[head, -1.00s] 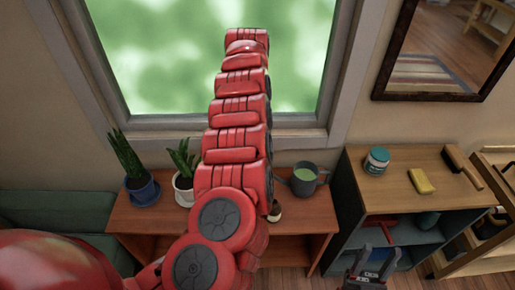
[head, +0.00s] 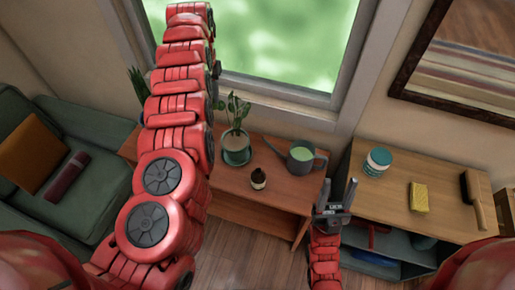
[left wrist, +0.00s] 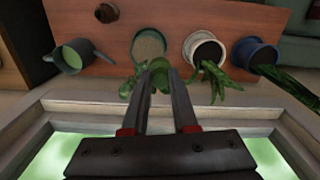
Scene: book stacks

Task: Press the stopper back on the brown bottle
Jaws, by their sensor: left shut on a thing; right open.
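The brown bottle (head: 258,181) stands upright near the front of the wooden side table (head: 285,187), with a pale label. In the left wrist view the bottle (left wrist: 106,12) is at the top edge, and I cannot tell whether its mouth is bare. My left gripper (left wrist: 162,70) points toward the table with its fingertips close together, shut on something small. Green leaves lie behind the tips, so I cannot make out whether it is the stopper. In the head view the left hand is out of frame. My right gripper (head: 337,193) is open and empty, right of the table.
A plant in a green pot (head: 236,150) and a grey-green jug (head: 301,159) stand behind the bottle. A white pot (left wrist: 204,48) and blue pot (left wrist: 253,54) stand farther along. A shelf unit (head: 400,175) at right holds a jar, sponge and brush.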

